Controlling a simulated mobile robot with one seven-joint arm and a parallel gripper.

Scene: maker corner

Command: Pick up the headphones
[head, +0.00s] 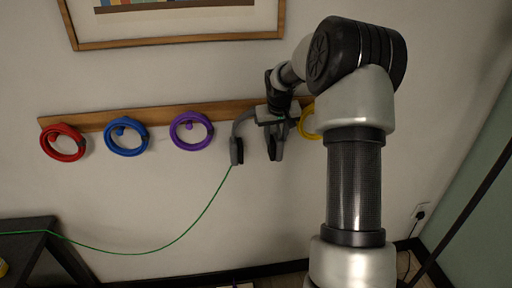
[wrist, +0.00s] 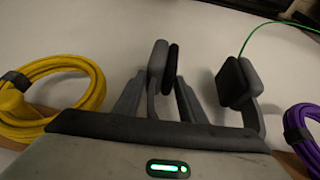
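The grey headphones (head: 237,150) with black ear pads hang against the wall at the wooden rail, ear cups down. A thin green cable (head: 199,217) runs from the left ear cup. In the wrist view both ear cups (wrist: 236,82) stick out past my gripper, and the headband is hidden behind the gripper body. My gripper (head: 268,118) is at the top of the headphones. In the wrist view its two fingers (wrist: 158,98) stand apart, with one ear cup's stem showing between them. I cannot tell whether they touch the headphones.
The wooden rail (head: 98,116) also holds a red cable coil (head: 49,150), a blue coil (head: 112,149), a purple coil (head: 177,143) and a yellow coil (head: 306,131) close to my gripper. A dark table (head: 38,224) stands lower left.

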